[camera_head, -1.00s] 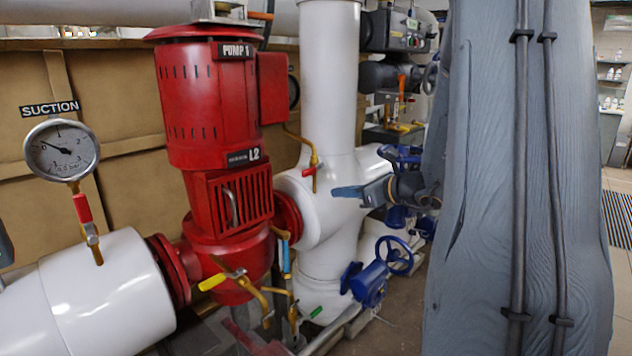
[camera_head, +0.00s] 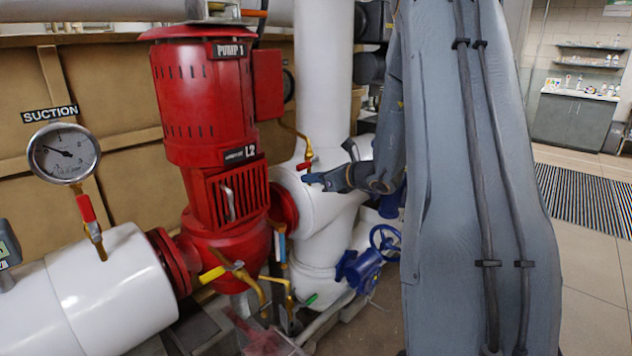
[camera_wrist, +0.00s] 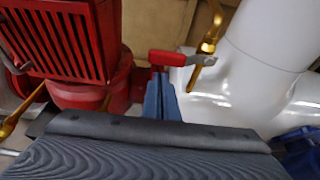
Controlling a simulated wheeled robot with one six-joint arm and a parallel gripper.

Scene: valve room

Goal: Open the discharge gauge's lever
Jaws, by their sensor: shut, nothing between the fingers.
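A red lever (camera_head: 304,167) sits on a thin brass pipe (camera_head: 309,151) beside the white vertical pipe; no discharge dial or label is in view. In the wrist view the red lever (camera_wrist: 168,58) sticks out to the left, crosswise to the brass valve (camera_wrist: 207,46). My gripper (camera_head: 307,178) has shut blue fingers with nothing between them. In the wrist view my gripper (camera_wrist: 159,76) has its tips just below the lever's left part. Whether they touch it I cannot tell.
The red pump (camera_head: 207,110) stands left of the lever, and the white pipe (camera_head: 323,90) right behind it. The suction gauge (camera_head: 64,153) has its own red lever (camera_head: 86,208). A blue handwheel (camera_head: 385,242) is below. Open floor (camera_head: 597,250) lies at right.

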